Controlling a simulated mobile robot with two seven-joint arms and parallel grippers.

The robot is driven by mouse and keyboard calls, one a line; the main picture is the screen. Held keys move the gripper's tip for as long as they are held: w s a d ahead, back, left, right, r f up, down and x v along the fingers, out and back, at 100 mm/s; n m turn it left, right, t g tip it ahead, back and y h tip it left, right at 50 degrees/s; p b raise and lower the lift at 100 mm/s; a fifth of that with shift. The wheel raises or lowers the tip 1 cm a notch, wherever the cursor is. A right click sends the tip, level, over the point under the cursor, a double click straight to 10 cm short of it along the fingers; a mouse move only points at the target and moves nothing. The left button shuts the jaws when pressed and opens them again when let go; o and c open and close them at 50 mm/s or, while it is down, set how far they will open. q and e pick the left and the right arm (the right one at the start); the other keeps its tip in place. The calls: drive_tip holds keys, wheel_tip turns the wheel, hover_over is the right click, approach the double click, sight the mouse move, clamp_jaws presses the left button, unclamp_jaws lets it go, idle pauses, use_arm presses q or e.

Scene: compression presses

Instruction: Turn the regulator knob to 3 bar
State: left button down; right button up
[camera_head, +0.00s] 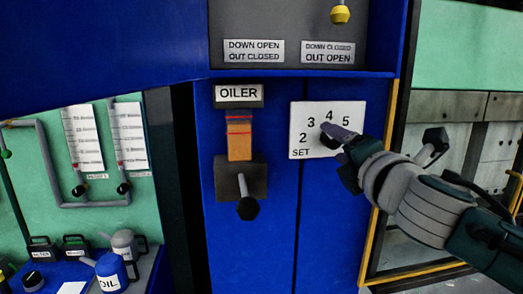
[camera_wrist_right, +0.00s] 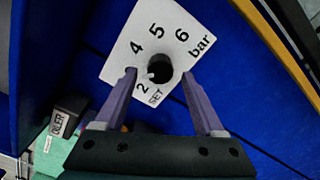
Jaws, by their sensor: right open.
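The white dial plate (camera_head: 362,112) is on the blue press front, with 2, 3, 4, 5 and SET showing in the head view. The regulator knob (camera_wrist_right: 160,66) is dark and round in the wrist view; in the head view my gripper mostly covers it. A small pale mark on the knob's lower left faces roughly the side of the 2; its exact reading cannot be told. My right gripper (camera_wrist_right: 159,76) is open, its purple fingers on either side of the knob. Contact is unclear. The left finger hides the 3. My left gripper is not in view.
Left of the dial are the OILER label (camera_head: 238,95) and a dark block with a protruding black-tipped lever (camera_head: 247,207). A yellow-edged frame (camera_head: 378,225) stands close on the right, beside my arm. Oil cans (camera_head: 112,272) stand at lower left.

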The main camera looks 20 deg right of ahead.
drive_tip(key=b+v, duration=0.1)
drive_tip(key=v, duration=0.8)
drive_tip(key=shift+b, duration=0.3)
drive_tip(key=s+f+m+g, duration=0.6)
drive_tip(key=s+f+m, duration=0.1)
drive_tip(key=f+m, duration=0.25)
drive_tip(key=s+a+f+m+g+y, duration=0.2)
drive_tip(key=s+a+f+m+g, duration=0.25)
drive_tip(key=s, duration=0.25)
drive_tip(key=s+a+f+m+g+y, duration=0.25)
drive_tip(key=s+a+m, duration=0.25)
drive_tip(key=s, duration=0.3)
wheel_tip(320, 180, up, 14)
drive_tip(key=a+p, duration=0.1)
drive_tip(key=p, duration=1.3)
drive_tip(key=shift+s+g+p, duration=0.35)
drive_tip(key=shift+s+g, duration=0.05)
drive_tip(key=shift+s, duration=0.1)
